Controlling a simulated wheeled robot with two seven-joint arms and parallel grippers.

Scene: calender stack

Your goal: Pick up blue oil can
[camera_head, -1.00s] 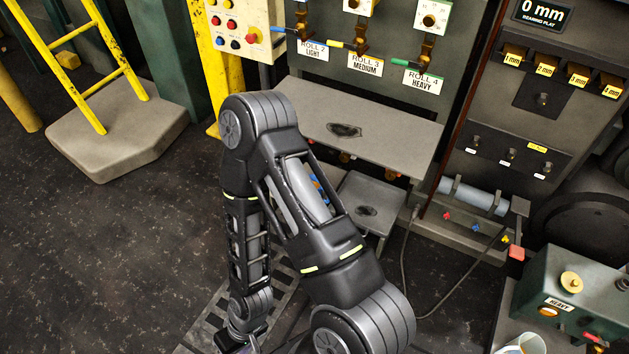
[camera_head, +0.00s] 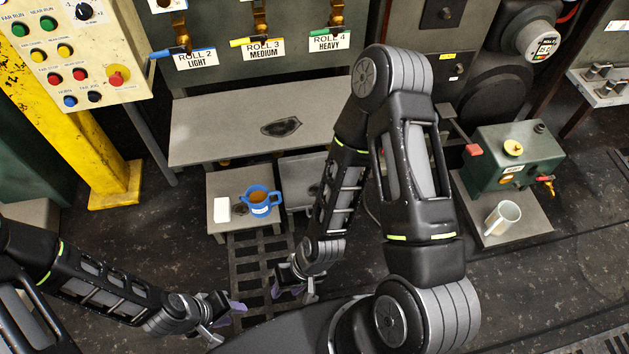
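A small blue can (camera_head: 261,201) with a handle, a pale label and brown inside its open top stands upright on a low grey shelf, left of the picture's middle. I take it for the blue oil can. My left gripper (camera_head: 225,318) is low in the picture, below and left of the can, apart from it. Its purple-tipped fingers look spread with nothing between them. My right gripper (camera_head: 298,291) hangs below and right of the can, apart from it. Its fingers look spread and empty, though partly hard to make out.
A white block (camera_head: 222,210) stands just left of the can. A wider grey shelf (camera_head: 215,125) juts out above and behind. A yellow post (camera_head: 95,160) stands left. A green box (camera_head: 515,155) and a white mug (camera_head: 502,217) are at right. A floor grate (camera_head: 250,265) lies in front.

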